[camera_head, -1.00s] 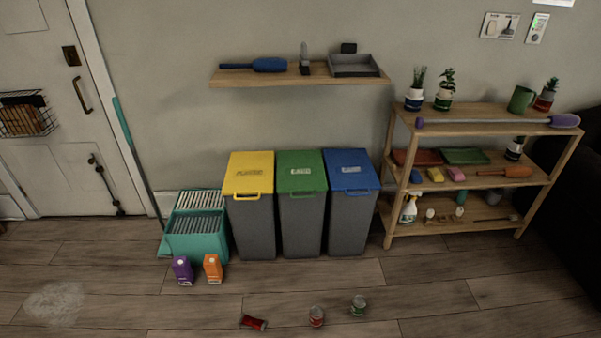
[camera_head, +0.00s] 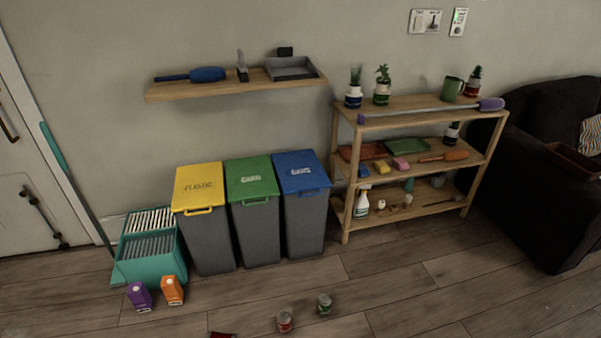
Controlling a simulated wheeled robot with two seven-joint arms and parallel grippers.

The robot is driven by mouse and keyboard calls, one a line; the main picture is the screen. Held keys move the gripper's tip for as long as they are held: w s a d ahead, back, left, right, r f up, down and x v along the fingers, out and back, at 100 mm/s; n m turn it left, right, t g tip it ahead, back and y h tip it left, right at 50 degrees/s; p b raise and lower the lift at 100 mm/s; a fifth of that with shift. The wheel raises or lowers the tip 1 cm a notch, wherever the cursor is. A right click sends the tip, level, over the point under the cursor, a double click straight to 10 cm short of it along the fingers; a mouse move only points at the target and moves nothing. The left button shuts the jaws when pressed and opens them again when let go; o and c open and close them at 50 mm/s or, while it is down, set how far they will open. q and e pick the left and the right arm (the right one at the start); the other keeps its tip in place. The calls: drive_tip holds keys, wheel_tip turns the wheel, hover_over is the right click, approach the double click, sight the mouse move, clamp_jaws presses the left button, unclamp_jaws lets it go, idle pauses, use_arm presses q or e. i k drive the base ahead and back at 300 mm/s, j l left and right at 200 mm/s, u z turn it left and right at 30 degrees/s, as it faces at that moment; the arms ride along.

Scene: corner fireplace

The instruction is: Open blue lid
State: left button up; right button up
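The blue lid (camera_head: 301,172) is shut on the rightmost of three grey bins (camera_head: 305,224), which stand in a row against the wall. It has a blue handle at its front edge. The green lid (camera_head: 251,178) and the yellow lid (camera_head: 198,187), marked PLASTIC, are also shut on the bins to its left. Neither of my grippers is in view.
A wooden shelf unit (camera_head: 420,103) stands close to the right of the bins. A wall shelf (camera_head: 237,85) hangs above them. A teal bucket (camera_head: 150,259), two cartons, and cans (camera_head: 284,321) are on the floor. A dark armchair (camera_head: 545,185) is at the right.

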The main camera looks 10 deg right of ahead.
sight(298, 172)
drive_tip(key=i+l, duration=0.3)
drive_tip(key=l, duration=0.15)
drive_tip(key=i+l, duration=0.6)
drive_tip(key=l, duration=0.25)
drive_tip(key=i+l, duration=0.3)
drive_tip(key=l, duration=0.15)
